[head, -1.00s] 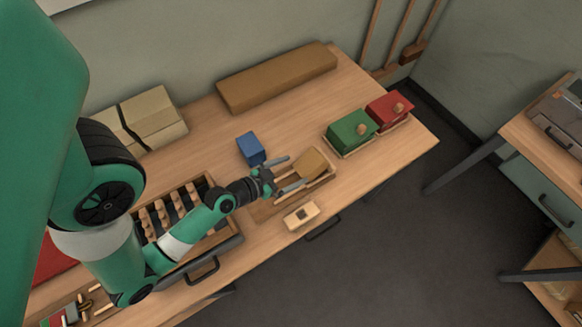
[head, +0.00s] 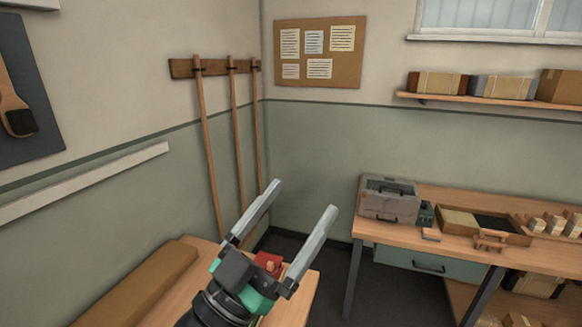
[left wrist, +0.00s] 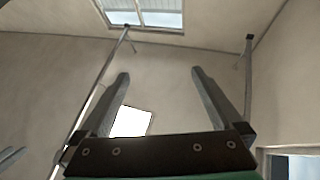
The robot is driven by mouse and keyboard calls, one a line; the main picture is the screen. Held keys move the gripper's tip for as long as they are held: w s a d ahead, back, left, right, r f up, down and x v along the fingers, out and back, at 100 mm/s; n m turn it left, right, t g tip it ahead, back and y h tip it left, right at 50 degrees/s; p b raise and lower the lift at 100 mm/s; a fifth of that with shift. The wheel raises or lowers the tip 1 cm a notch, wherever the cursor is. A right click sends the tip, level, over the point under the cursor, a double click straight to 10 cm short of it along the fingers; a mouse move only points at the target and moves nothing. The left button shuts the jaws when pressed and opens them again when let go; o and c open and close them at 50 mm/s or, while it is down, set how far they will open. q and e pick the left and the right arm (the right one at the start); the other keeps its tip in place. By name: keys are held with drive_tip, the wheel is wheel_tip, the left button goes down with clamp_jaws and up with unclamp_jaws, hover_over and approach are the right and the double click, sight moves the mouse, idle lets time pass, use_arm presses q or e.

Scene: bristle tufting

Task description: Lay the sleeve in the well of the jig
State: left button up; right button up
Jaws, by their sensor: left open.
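My left gripper (head: 305,195) is raised in front of the head camera. Its two fingers are spread wide, with nothing between them. In the left wrist view the open, empty fingers (left wrist: 160,73) point up toward the wall and a window. I cannot make out the sleeve or the jig with its well in either current view. The part of the near bench (head: 207,263) where small wooden pieces and a blue block stood earlier is out of frame or hidden behind my gripper. My right gripper is not in view.
A long brown block (head: 145,285) lies along the back of the near bench. A red box (head: 268,262) shows partly behind my left gripper. A second bench (head: 450,195) at right holds a grey case (head: 388,200) and a tray (head: 515,238). Dark floor lies between the benches.

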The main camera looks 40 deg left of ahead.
use_arm(q)
drive_tip(key=s+d+r+t+h, duration=0.1)
drive_tip(key=s+d+r, duration=0.1)
drive_tip(key=r, duration=0.4)
drive_tip(key=s+d+r+t+h, duration=0.1)
drive_tip(key=s+d+r+t, duration=0.1)
drive_tip(key=r, duration=0.5)
drive_tip(key=shift+s+d, duration=0.5)
drive_tip(key=shift+s, duration=0.5)
